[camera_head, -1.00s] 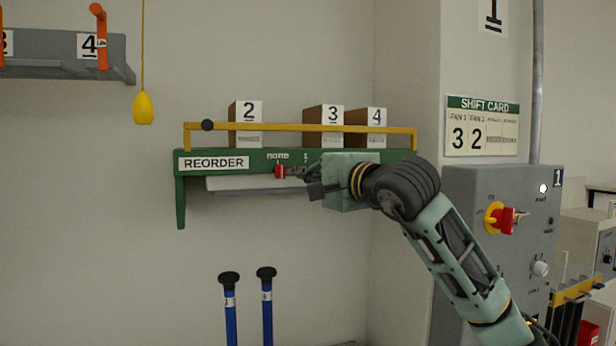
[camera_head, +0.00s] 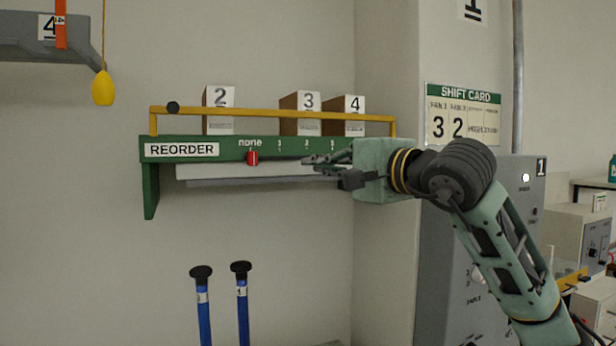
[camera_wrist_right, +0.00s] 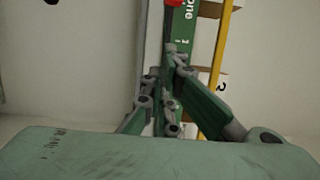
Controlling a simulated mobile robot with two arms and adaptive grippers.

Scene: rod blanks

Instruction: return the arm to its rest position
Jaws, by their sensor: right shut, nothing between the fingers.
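My right gripper (camera_head: 312,161) is shut and empty in front of the green reorder shelf (camera_head: 200,149). Its fingers point left, toward a small red slider knob (camera_head: 252,158) under the word "none", with a gap between them. In the right wrist view the closed fingers (camera_wrist_right: 172,55) lie over the green rail, and the red knob (camera_wrist_right: 173,3) is at the top edge. My right arm comes in from the lower right. My left gripper is not in view.
Boxes numbered 2 (camera_head: 219,97), 3 (camera_head: 309,101) and 4 (camera_head: 354,104) stand on the shelf behind a yellow rail (camera_head: 270,114). A grey control cabinet (camera_head: 440,250) stands close behind my arm. Two blue-handled posts (camera_head: 203,310) are below. A yellow pull (camera_head: 103,88) hangs at left.

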